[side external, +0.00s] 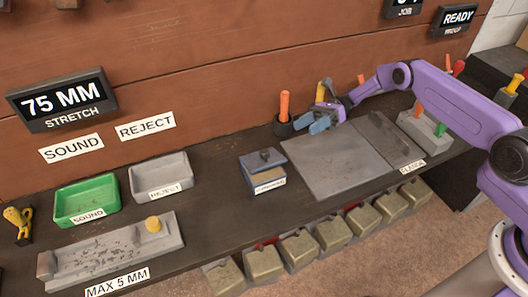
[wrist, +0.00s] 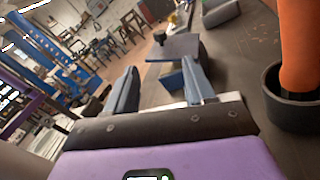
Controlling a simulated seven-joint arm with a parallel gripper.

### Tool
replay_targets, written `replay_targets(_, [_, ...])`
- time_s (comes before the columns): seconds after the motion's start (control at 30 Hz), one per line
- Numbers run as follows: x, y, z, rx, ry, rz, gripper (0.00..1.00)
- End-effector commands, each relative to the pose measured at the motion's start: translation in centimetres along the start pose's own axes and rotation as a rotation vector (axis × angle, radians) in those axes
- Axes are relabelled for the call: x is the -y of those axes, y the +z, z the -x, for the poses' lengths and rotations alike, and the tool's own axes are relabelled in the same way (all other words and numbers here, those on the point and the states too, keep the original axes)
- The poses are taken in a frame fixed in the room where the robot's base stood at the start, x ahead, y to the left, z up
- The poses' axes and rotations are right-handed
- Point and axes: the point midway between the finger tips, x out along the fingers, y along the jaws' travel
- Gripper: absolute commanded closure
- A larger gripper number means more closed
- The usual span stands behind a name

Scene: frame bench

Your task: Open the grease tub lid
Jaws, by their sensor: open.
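A small blue-grey tub (side external: 266,180) with a label on its front stands on the bench, left of the grey mat. I take it for the grease tub; its label is too small to read. Its flat lid (side external: 263,159) has a dark knob on top and sits over the tub, with a tan band below it; I cannot tell if it is fully seated.
The dark cup (wrist: 292,105) with an orange handle (wrist: 301,45) stands close on the right in the wrist view. The grey mat (side external: 338,165) is clear. Green tray (side external: 86,203), grey tray (side external: 160,178) and a gauge block (side external: 115,250) lie left. Several bins (side external: 298,252) hang along the front.

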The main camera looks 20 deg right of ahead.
Motion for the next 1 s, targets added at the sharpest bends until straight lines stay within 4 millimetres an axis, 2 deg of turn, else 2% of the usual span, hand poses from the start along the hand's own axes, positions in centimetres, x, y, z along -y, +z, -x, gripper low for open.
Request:
replay_targets(0.7, [-0.1,0.0,-12.7,-0.005,0.006,0.003,0.46])
replay_targets(1.0, [-0.1,-0.1,-16.4,-0.005,0.004,0.004,0.46])
